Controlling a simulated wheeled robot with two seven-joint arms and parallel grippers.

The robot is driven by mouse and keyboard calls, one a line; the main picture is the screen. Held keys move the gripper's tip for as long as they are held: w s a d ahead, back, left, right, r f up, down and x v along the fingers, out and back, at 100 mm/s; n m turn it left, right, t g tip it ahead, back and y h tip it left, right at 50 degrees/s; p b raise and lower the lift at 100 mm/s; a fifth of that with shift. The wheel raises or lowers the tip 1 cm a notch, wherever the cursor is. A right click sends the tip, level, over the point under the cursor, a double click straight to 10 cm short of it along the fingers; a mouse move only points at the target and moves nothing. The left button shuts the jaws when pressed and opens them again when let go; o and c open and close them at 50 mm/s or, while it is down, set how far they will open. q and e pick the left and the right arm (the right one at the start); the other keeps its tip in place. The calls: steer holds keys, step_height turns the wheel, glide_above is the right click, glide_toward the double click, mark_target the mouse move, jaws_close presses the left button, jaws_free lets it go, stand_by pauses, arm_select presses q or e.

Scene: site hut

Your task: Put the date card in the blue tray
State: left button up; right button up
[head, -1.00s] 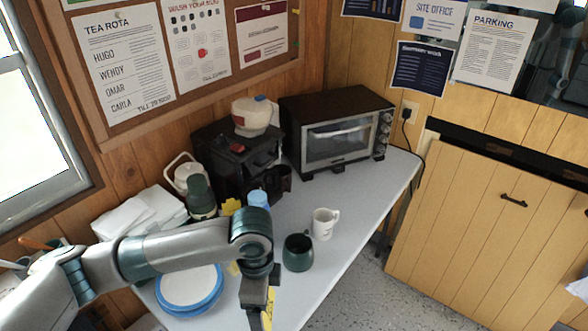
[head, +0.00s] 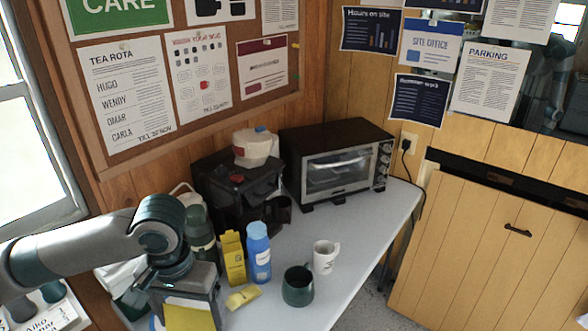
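My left gripper (head: 188,296) is at the bottom left, in front of the table's near part. A flat yellow card (head: 188,318) hangs from it and runs off the bottom edge. The fingers look shut on it, though the gripper body largely hides them. No writing on the card shows, so I cannot read whether it is the date card. I cannot make out a blue tray in this view. My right gripper is not in view.
A blue bottle (head: 258,252), a yellow box (head: 232,260), a yellow item lying flat (head: 242,297), a green mug (head: 298,287) and a white mug (head: 325,256) stand close to the gripper's right. A toaster oven (head: 338,165) is at the back. The table (head: 370,240) is clear towards the right.

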arm_select(q)
steer(key=shift+s+a+r+n, duration=0.15)
steer(key=shift+a+r+n, duration=0.25)
steer(key=shift+n, duration=0.3)
steer(key=shift+f, duration=0.1)
steer(key=s+f, duration=0.4)
steer(key=f, duration=1.1)
steer(key=shift+a, duration=0.1)
